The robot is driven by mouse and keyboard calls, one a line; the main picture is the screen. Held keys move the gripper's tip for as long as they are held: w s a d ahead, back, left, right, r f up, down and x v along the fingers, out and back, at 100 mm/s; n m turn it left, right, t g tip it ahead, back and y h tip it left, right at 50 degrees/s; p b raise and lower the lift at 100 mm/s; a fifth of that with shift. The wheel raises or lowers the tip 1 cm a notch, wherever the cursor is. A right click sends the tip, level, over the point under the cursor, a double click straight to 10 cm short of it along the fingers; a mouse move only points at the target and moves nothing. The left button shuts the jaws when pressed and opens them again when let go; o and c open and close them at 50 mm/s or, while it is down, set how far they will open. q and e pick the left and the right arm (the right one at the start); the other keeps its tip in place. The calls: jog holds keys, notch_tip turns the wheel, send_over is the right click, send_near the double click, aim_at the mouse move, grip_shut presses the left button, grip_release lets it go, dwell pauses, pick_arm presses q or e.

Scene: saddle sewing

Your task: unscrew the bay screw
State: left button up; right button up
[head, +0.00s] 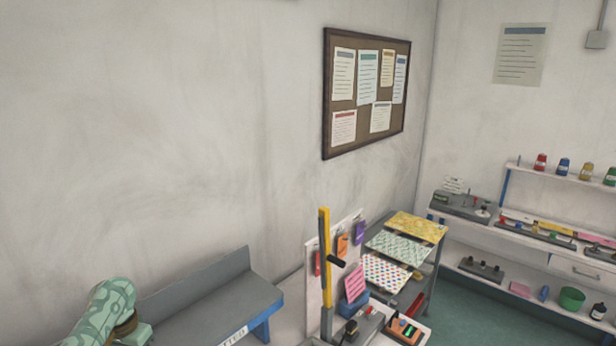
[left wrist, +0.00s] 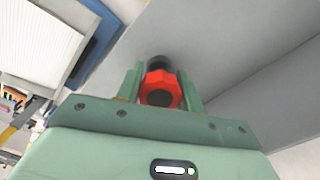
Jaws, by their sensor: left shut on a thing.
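The bay screw (left wrist: 160,88) shows in the left wrist view as a red lobed knob with a dark centre, with a dark round part just behind it. My left gripper (left wrist: 161,82) is shut on the knob, one green finger on each side. The knob stands against a grey surface, and its thread is hidden. In the head view my left arm comes in at the bottom left, and its fingers and the screw are not visible there. My right gripper is in neither view.
A grey bench (head: 205,300) with a raised back and blue end stands along the wall. Right of it are a pegboard (head: 312,272) with a yellow upright (head: 324,260), and a rack of patterned sheets (head: 398,247). Shelves (head: 530,250) with spools line the right wall.

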pick_arm(q)
jog(key=n, duration=0.3)
jog(key=shift+f, duration=0.1)
jog(key=n, duration=0.3)
jog(key=shift+n, duration=0.3)
jog(key=o, duration=1)
jog(key=shift+o, duration=0.2)
